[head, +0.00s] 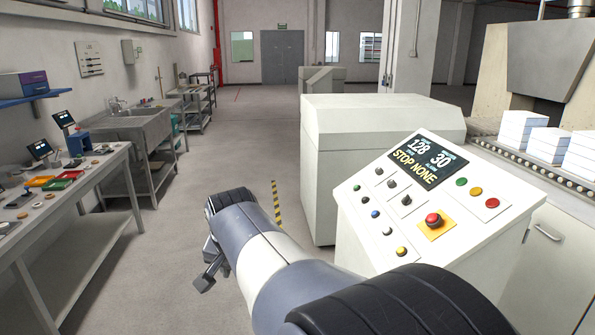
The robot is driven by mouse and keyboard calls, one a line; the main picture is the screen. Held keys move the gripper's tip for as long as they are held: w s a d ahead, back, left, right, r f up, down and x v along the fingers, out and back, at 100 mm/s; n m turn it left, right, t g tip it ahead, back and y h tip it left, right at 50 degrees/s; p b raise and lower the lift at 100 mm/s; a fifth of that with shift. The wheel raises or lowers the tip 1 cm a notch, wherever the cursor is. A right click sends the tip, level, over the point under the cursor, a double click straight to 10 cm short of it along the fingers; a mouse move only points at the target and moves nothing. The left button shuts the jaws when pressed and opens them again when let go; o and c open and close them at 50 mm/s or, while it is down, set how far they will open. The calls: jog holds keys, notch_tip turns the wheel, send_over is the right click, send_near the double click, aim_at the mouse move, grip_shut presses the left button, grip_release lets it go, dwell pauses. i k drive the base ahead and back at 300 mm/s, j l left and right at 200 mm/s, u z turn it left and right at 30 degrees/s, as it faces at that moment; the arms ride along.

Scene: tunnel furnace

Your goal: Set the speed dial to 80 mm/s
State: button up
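The sloped control panel (358,235) stands right of centre, with a dark display (428,160) reading 128, 30, STOP and NONE. Several small black knobs sit below the display, among them a larger dial (392,183) and another dial (406,201). Their labels are too small to read, so I cannot tell which is the speed dial. A red mushroom button (433,219) sits on a yellow square. My gripper (205,276) is left of the panel, apart from it, pointing down over the floor. Its fingers are partly hidden by my arm.
A white cabinet (340,125) stands behind the panel. A roller conveyor (487,150) with white stacks (521,128) runs at the right. A workbench (110,190) with trays and a sink unit (140,125) line the left wall. The floor between is clear, with a striped marking (277,203).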

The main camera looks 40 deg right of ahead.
aim_at(392, 183)
jog(key=i+z, duration=0.25)
jog(key=i, duration=0.2)
jog(key=i+z, duration=0.2)
jog(key=i, duration=0.25)
jog(key=i+j+z, duration=0.1)
jog(key=i+z, duration=0.15)
jog(key=i, duration=0.25)
jog(key=i+j+z, duration=0.25)
jog(key=i, duration=0.15)
jog(key=i+l+z, duration=0.15)
jog(key=z, duration=0.3)
jog(key=i+z, duration=0.6)
jog(key=z, duration=0.3)
jog(key=i+j+z, duration=0.15)
jog(key=z, duration=0.3)
jog(key=i+z, duration=0.25)
jog(key=i, duration=0.3)
